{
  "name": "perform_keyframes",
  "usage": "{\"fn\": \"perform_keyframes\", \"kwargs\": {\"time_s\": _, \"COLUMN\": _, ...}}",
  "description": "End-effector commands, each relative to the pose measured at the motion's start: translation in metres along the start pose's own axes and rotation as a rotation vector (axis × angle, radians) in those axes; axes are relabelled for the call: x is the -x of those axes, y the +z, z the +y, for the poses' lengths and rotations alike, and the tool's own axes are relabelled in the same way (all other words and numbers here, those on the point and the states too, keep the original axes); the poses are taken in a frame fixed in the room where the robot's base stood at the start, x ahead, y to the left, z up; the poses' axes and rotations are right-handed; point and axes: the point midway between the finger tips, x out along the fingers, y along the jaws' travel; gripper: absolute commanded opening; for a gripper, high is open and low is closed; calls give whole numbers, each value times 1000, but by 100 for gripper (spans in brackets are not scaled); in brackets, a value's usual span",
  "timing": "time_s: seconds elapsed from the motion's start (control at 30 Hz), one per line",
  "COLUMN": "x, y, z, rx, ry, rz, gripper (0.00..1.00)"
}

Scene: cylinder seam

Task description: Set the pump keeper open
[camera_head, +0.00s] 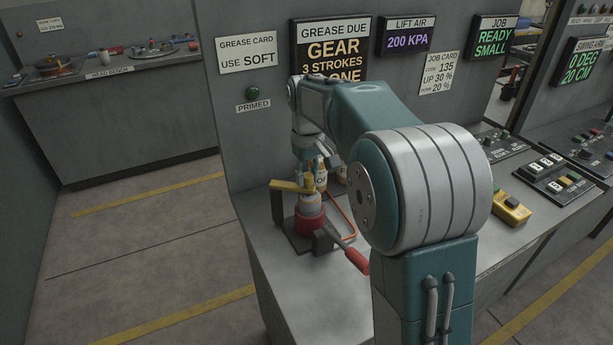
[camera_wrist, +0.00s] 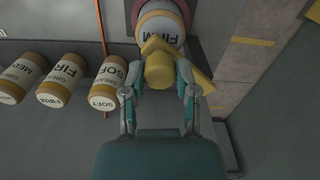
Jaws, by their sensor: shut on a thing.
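The grease pump (camera_head: 310,221) is a red body in a dark bracket on the bench, with a red-gripped lever (camera_head: 357,260) sticking out toward the lower right. A pale canister (camera_head: 311,204) stands in it; its label reads FIRM in the wrist view (camera_wrist: 160,26). The yellow keeper (camera_head: 287,186) lies across the canister's top, pointing left in the head view. In the wrist view the keeper (camera_wrist: 202,88) runs diagonally, with a round yellow knob on it. My gripper (camera_wrist: 158,84) is shut on that knob; in the head view my gripper (camera_head: 312,165) comes from above, partly hidden by my arm.
Several loose canisters, marked SOFT (camera_wrist: 106,88), FIRM (camera_wrist: 61,80) and MED (camera_wrist: 15,78), stand beside the pump. The display (camera_head: 330,50) reads GEAR, 3 strokes; the grease card (camera_head: 247,52) reads SOFT. A yellow pendant (camera_head: 511,209) lies right.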

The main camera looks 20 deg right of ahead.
Motion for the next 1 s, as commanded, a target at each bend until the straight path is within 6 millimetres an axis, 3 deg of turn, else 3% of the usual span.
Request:
{"fn": "perform_keyframes", "kwargs": {"time_s": 0.5, "x": -4, "y": -30, "z": 18, "rx": 450, "ry": -4, "rz": -6, "gripper": 0}}
{"fn": "perform_keyframes", "kwargs": {"time_s": 1.0, "x": -5, "y": -65, "z": 22, "rx": 909, "ry": -7, "rz": -7, "gripper": 0}}
